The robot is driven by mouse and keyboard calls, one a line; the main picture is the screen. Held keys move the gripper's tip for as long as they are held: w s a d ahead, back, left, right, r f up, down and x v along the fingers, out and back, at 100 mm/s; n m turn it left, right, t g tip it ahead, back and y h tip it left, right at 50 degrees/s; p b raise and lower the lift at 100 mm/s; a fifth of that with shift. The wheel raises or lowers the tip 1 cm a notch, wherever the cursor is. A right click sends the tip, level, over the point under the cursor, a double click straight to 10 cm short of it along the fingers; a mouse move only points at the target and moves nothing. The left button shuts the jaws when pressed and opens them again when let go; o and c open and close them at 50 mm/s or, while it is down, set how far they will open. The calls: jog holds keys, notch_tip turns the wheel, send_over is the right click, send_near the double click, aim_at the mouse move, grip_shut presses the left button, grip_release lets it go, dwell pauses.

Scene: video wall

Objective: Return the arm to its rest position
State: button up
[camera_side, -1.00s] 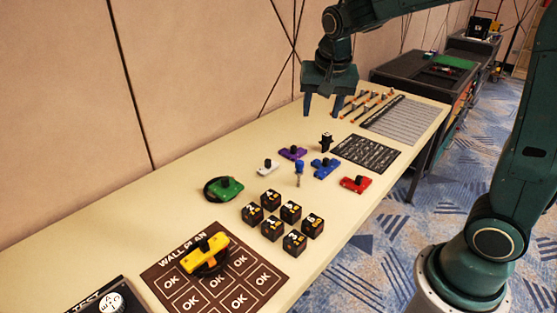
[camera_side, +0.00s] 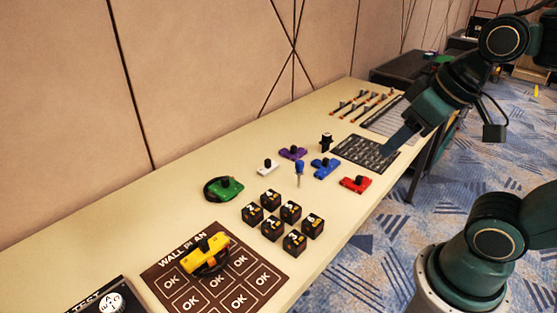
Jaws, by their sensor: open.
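My gripper (camera_side: 440,142) is at the upper right, above the right edge of the table, with its fingers spread apart and nothing between them. One finger shows in front of the black printed mat (camera_side: 358,149); the other hangs further right over the floor. My gripper appears apart from all the objects on the table (camera_side: 150,200).
A yellow piece (camera_side: 205,253) sits on the brown wall plan (camera_side: 166,278). Several black numbered cubes (camera_side: 291,211) stand mid-table. Green (camera_side: 224,188), white (camera_side: 267,168), purple (camera_side: 292,153), blue (camera_side: 325,168) and red (camera_side: 355,184) pieces lie around them. The wall (camera_side: 200,80) borders the back.

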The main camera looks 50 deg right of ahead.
jog(key=shift+s+a+f, duration=0.15)
jog(key=shift+s, duration=0.3)
